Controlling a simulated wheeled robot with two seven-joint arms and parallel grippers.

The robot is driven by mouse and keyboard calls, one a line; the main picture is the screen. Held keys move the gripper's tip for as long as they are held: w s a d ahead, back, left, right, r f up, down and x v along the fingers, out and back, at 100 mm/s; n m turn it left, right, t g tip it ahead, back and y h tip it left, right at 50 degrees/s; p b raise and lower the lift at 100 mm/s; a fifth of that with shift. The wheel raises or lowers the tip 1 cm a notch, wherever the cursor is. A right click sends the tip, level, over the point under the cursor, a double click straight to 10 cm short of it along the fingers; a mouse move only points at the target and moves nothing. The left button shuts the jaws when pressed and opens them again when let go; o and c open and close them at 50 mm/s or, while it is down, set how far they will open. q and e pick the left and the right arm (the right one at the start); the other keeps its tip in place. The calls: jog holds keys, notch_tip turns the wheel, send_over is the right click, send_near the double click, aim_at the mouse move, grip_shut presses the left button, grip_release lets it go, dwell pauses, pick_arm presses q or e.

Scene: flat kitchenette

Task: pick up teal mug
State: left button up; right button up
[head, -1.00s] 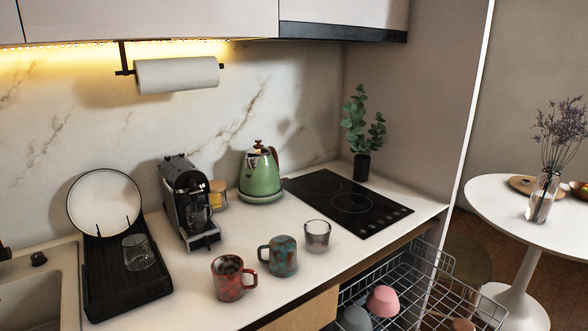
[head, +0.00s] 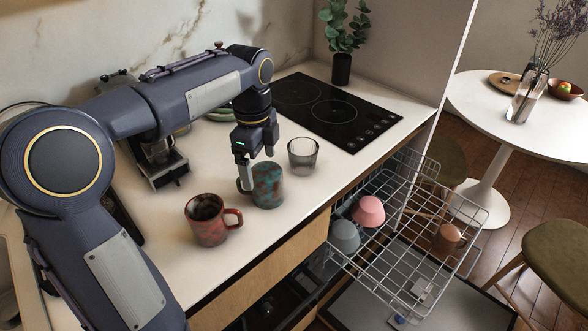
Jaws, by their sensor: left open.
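The teal mug (head: 267,187), mottled teal and rust-brown, stands upright on the white counter in the head view. Its handle is on its left side. My left gripper (head: 256,172) points down just above and at the handle side of the mug. Its fingers are open, one near the handle and one over the rim; I cannot tell whether they touch it. My right gripper is not in view.
A red mug (head: 208,220) stands close on the left and a clear glass (head: 303,155) close on the right. The black cooktop (head: 335,110) lies behind. An open dishwasher rack (head: 400,250) with a pink bowl (head: 369,211) and a grey cup (head: 344,236) juts out below the counter edge.

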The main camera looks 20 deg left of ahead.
pick_arm(q)
jog(key=shift+w+d+f+m, duration=0.1)
jog(key=shift+w+d+m, duration=0.15)
jog(key=shift+w, duration=0.4)
jog(key=shift+w+f, duration=0.2)
jog(key=shift+f, duration=0.05)
jog(key=f, duration=0.7)
jog(key=shift+a+f, duration=0.15)
jog(key=shift+a, duration=0.1)
jog(key=c, duration=1.2)
